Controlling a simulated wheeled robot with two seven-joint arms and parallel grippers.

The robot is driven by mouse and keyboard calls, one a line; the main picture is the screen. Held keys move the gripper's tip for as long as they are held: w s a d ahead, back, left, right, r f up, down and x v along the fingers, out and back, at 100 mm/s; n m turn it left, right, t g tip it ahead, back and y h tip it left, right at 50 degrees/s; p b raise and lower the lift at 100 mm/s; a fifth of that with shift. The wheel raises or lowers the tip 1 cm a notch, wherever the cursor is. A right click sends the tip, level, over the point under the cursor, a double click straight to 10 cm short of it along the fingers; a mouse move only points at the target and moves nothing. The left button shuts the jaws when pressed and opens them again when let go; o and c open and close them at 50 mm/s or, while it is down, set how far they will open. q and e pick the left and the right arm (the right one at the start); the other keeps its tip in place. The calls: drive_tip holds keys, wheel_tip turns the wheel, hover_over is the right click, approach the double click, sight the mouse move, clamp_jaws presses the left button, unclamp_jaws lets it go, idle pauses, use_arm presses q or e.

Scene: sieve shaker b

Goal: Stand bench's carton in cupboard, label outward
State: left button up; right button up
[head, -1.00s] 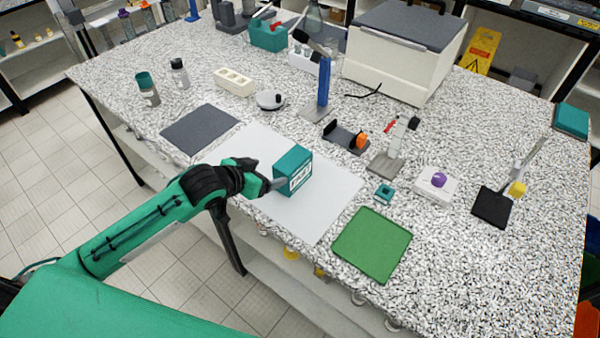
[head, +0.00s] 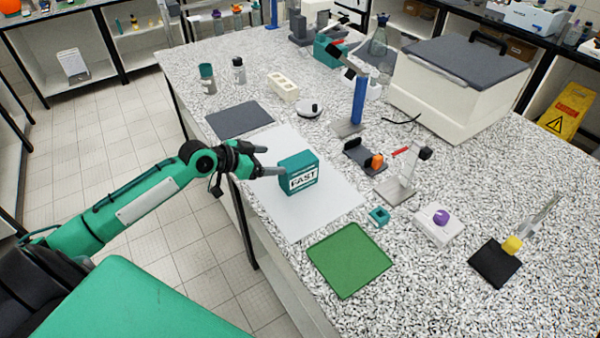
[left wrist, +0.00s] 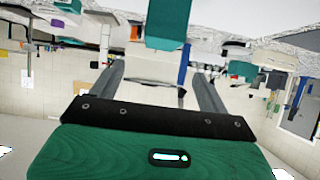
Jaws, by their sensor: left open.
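The teal carton (head: 299,174) stands upright on a white mat (head: 330,208) on the bench, its white label reading FAST facing the front of the bench. My left gripper (head: 268,161) is just left of the carton, open and empty, its fingers pointing at it with a small gap. In the left wrist view the open fingers (left wrist: 160,78) show with nothing between them, and the teal carton (left wrist: 168,24) is beyond them at the top edge. My right gripper is not in view. I cannot tell which shelving unit is the cupboard.
A dark grey mat (head: 240,120) lies behind the white mat, and a green tray (head: 349,259) lies in front. A phone-like holder (head: 365,156) and small stands are to the right. Shelving (head: 75,60) stands at the back left across open tiled floor (head: 140,120).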

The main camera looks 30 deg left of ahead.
sight(297, 161)
use_arm(q)
drive_tip(key=p+x, duration=0.1)
drive_tip(key=x, duration=0.4)
drive_tip(key=shift+w+d, duration=0.2)
drive_tip(key=shift+w+d+f+p, duration=0.2)
drive_tip(key=shift+w+f+p, duration=0.1)
drive_tip(key=shift+w+p, duration=0.05)
drive_tip(key=shift+w+d+f+p, duration=0.15)
drive_tip(key=shift+w+f+p, duration=0.1)
drive_tip(key=shift+w+p, duration=0.15)
drive_tip(key=p+x, duration=0.1)
drive_tip(key=x, duration=0.2)
drive_tip(key=shift+f+p, duration=0.15)
drive_tip(key=shift+p, duration=0.2)
drive_tip(key=shift+w+d+f, duration=0.2)
drive_tip(key=shift+w+f, duration=0.15)
drive_tip(key=shift+f, duration=0.05)
drive_tip(key=c, duration=1.1)
drive_tip(key=shift+c, duration=0.8)
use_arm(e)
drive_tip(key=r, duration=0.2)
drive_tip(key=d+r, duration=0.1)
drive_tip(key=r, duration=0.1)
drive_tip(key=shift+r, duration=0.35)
